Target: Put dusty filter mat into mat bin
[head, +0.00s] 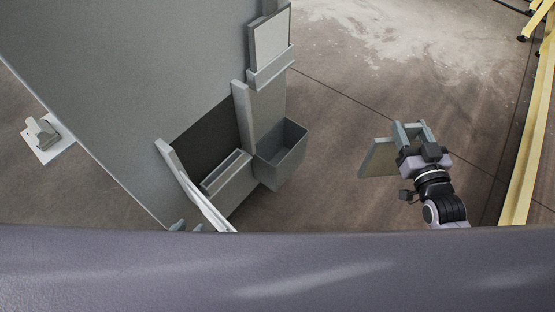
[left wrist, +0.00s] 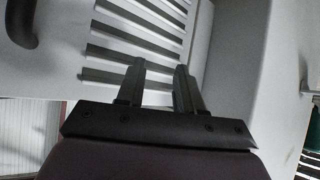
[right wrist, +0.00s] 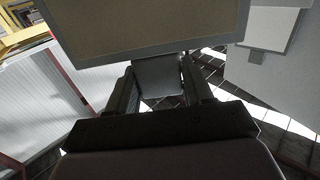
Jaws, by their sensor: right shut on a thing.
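The dusty filter mat (head: 378,158), a brownish panel in a grey frame, is held by my right gripper (head: 410,131) on the right of the head view, over the floor. In the right wrist view the mat (right wrist: 140,25) is at the top, and my right gripper (right wrist: 158,85) is shut on its grey tab. An open-topped grey bin (head: 293,160), which looks like the mat bin, hangs on the cabinet, left of the mat and apart from it. My left gripper (left wrist: 160,85) is open and empty in front of louvred slats; the head view does not show it.
The grey cabinet (head: 130,80) has a dark opening (head: 205,135) with a narrow tray (head: 226,172) below it. A pale panel (head: 270,40) stands in a holder above the bin. Yellow rails (head: 535,130) run along the right. The floor between bin and mat is clear.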

